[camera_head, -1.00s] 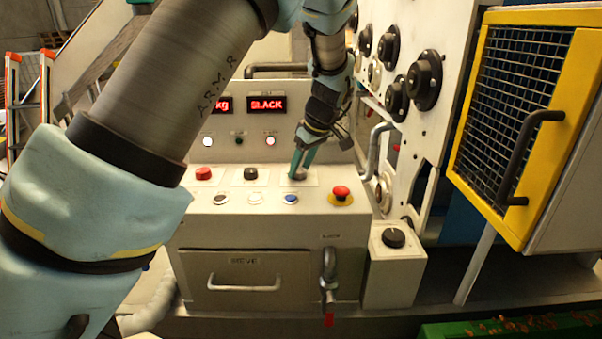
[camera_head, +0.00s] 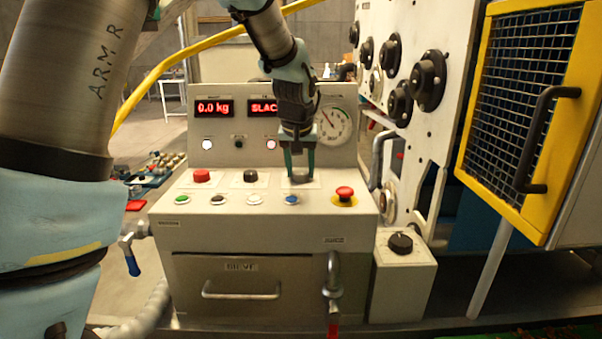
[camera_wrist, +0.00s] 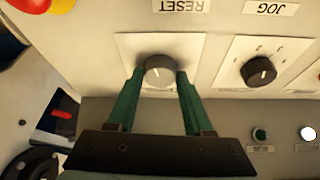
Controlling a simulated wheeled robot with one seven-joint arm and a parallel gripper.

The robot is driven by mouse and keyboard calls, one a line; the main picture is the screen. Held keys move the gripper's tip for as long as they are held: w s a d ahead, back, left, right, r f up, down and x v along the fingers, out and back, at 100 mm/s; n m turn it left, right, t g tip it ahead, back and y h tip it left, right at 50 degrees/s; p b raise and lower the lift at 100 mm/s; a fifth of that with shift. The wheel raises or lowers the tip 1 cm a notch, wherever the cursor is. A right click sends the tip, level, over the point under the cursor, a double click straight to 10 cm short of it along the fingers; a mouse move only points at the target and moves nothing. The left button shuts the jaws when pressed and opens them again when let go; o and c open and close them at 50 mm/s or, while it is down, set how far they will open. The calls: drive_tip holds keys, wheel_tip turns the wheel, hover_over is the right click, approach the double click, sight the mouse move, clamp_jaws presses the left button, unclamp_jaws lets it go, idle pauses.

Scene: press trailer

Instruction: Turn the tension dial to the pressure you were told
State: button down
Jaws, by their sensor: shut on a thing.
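The tension dial (camera_wrist: 158,71), a small dark round knob with a pale pointer line, sits on a white plate on the console top. My gripper (camera_wrist: 159,76) has its two green fingers on either side of it, shut on it. In the head view my gripper (camera_head: 299,177) points straight down and mostly hides the knob. A round pressure gauge (camera_head: 333,125) with a dark needle shows behind, to the right of the gripper. The weight display (camera_head: 214,108) reads 0.0 kg. The tension display (camera_head: 263,107) reads "SLAC", its end hidden by my arm.
A second dark knob (camera_wrist: 258,71) stands beside the dial. A red emergency button (camera_head: 345,193) is right of the gripper, with several coloured buttons along the front edge. A yellow-framed mesh guard (camera_head: 515,110) and a panel with black handwheels (camera_head: 427,80) stand at the right.

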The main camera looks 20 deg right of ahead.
drive_tip(key=m+g+h, duration=0.1)
drive_tip(key=m, duration=0.2)
drive_tip(key=m+g, duration=0.1)
drive_tip(key=m, duration=0.2)
drive_tip(key=shift+w+a+h, duration=0.15)
drive_tip(key=shift+w+h, duration=0.05)
drive_tip(key=shift+h, duration=0.2)
drive_tip(key=m+g, duration=0.2)
drive_tip(key=m, duration=0.3)
drive_tip(key=shift+m, duration=0.4)
drive_tip(key=shift+f, duration=0.1)
drive_tip(key=shift+c, duration=1.5)
unclamp_jaws()
drive_tip(key=b+v, duration=0.2)
drive_tip(key=v, duration=0.9)
drive_tip(key=shift+w+a+f, duration=0.1)
